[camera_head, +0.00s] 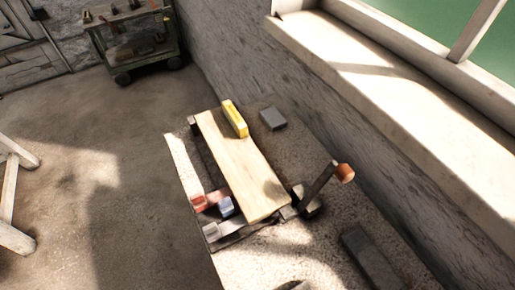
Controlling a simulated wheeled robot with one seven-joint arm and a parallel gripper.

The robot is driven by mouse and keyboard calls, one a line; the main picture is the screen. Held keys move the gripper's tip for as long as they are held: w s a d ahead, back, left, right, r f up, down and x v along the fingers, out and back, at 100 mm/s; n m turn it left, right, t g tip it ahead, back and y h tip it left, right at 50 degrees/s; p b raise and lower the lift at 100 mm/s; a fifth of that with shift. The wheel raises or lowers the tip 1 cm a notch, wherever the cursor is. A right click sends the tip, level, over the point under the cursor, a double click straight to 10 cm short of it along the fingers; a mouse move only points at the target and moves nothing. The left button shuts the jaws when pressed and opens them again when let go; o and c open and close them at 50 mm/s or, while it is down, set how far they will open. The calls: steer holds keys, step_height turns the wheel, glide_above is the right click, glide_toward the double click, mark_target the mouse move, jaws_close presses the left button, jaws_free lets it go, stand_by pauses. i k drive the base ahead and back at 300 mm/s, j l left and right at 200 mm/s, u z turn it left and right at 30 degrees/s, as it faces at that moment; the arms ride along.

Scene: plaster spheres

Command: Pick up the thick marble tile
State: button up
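I cannot tell for sure which thing is the thick marble tile. A small grey block (272,119) lies flat on the speckled worktop at its far end, next to the wall and to the right of a yellow block. A longer dark grey slab (370,257) lies on the worktop at the lower right. A small pale grey block (211,232) sits at the worktop's left edge. My gripper does not show in the head view.
A wooden board (240,163) lies along the worktop (260,268), with the yellow block (235,118) at its far end. A blue block (226,207), a red piece (199,203) and an orange-ended tool (344,173) are nearby. A window ledge (400,90) runs along the right.

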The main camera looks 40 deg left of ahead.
mark_target(271, 117)
steer(key=j, duration=1)
steer(key=k+j+u, duration=0.15)
steer(key=j, duration=0.85)
steer(key=i+j, duration=0.1)
steer(key=j, duration=0.25)
steer(key=i+j, duration=0.15)
steer(key=j, duration=0.25)
steer(key=i+j+u, duration=0.1)
steer(key=j, duration=0.25)
steer(key=i+j, duration=0.15)
steer(key=j, duration=0.25)
steer(key=i+j+u, duration=0.1)
steer(key=j, duration=0.25)
steer(key=i+j, duration=0.15)
steer(key=j, duration=0.2)
steer(key=i+j, duration=0.25)
steer(key=l, duration=0.25)
